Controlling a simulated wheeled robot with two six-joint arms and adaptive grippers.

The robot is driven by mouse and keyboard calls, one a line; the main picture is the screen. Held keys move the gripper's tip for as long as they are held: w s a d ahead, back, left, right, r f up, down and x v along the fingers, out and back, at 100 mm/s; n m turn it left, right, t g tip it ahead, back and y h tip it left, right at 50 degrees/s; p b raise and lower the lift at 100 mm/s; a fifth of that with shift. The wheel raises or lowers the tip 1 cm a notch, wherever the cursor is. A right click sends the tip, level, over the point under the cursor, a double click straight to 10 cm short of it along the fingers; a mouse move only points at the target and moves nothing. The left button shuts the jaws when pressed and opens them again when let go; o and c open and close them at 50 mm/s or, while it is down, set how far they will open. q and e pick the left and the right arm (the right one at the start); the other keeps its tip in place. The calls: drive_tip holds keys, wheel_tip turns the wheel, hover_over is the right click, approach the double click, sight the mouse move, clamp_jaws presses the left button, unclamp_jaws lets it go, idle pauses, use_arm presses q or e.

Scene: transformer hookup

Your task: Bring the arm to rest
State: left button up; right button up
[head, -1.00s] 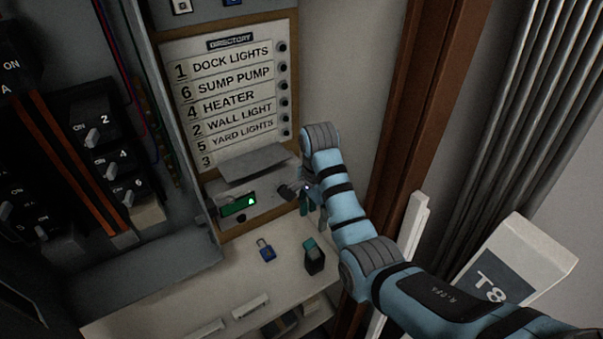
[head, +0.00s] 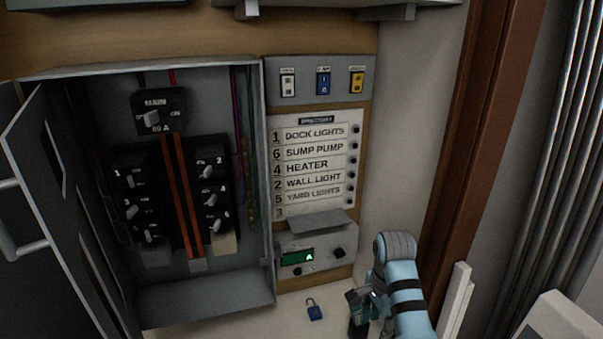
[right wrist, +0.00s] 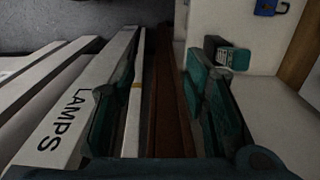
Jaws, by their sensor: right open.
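My right arm comes in at the lower right of the head view. My left gripper is not in view.
The breaker panel (head: 160,255) stands open on the left, beside the directory board (head: 316,120). The display box (head: 290,262) shows a green letter A. A brown post (head: 470,150) and grey pipes (head: 548,150) are at right.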

drive_tip(key=s+d+f+n+b, duration=0.1)
drive_tip(key=s+d+f+n, duration=0.15)
drive_tip(key=s+f, duration=0.65)
drive_tip(key=s+d+f+n+b, duration=0.1)
drive_tip(key=s+f+n, duration=0.25)
drive_tip(key=f, duration=1.15)
drive_tip(key=s+d+f+n+b, duration=0.2)
drive_tip(key=s+f, duration=0.4)
drive_tip(key=f, duration=0.5)
drive_tip(key=s+d+f+n, duration=0.1)
drive_tip(key=s+f, duration=0.3)
drive_tip(key=s, duration=0.5)
drive_tip(key=s+d+f+n+b, duration=0.1)
drive_tip(key=s+d+f+n, duration=0.1)
drive_tip(key=s, duration=0.7)
drive_tip(key=s+d+f+n+t+b, duration=0.1)
drive_tip(key=s+f+n, duration=0.3)
drive_tip(key=s, duration=0.4)
drive_tip(key=shift+s+d+f+h, duration=0.35)
drive_tip(key=shift+s+f+h, duration=0.05)
drive_tip(key=shift+f, duration=0.5)
